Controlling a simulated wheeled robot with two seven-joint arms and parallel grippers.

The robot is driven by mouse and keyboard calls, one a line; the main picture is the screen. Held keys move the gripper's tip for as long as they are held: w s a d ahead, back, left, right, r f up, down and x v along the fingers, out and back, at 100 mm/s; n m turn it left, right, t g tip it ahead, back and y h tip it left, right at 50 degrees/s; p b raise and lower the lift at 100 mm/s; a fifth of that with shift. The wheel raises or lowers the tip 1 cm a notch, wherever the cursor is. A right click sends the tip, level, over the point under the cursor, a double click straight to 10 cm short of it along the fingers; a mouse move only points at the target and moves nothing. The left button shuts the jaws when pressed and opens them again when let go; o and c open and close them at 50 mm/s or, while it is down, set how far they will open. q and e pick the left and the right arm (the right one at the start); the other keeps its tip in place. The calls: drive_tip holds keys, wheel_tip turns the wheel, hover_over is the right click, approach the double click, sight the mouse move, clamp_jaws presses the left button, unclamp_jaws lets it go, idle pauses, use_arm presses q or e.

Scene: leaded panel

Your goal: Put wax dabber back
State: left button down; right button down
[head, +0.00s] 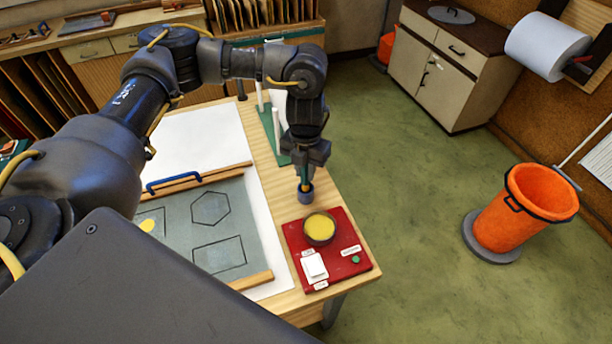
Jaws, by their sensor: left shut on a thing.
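My left gripper (305,160) points down over the right part of the workbench, just beyond the far edge of the red board (338,268). It is shut on the wax dabber (305,175), a thin upright stick mostly hidden by the fingers. A short dark blue-grey cylinder (306,194) shows at the stick's lower end. I cannot tell whether it is the dabber's head or a separate holder, nor whether it touches the bench. On the red board are a round tin of yellow wax (320,228), a white block (314,266) and a small green dot. My right gripper is not in view.
A grey panel with drawn shapes (205,230) lies left of the board, with wooden strips and a blue handle (174,181). A green base with white posts (270,128) stands behind the gripper. An orange bin (515,215) stands on the floor at right.

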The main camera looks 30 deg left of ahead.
sight(306, 178)
use_arm(q)
wheel_tip(306, 178, down, 3)
drive_tip(key=shift+w+r+p, duration=0.1)
drive_tip(key=shift+p, duration=0.6)
drive_tip(key=shift+f, duration=0.35)
drive_tip(key=shift+f, duration=0.1)
drive_tip(key=c, duration=1.3)
unclamp_jaws()
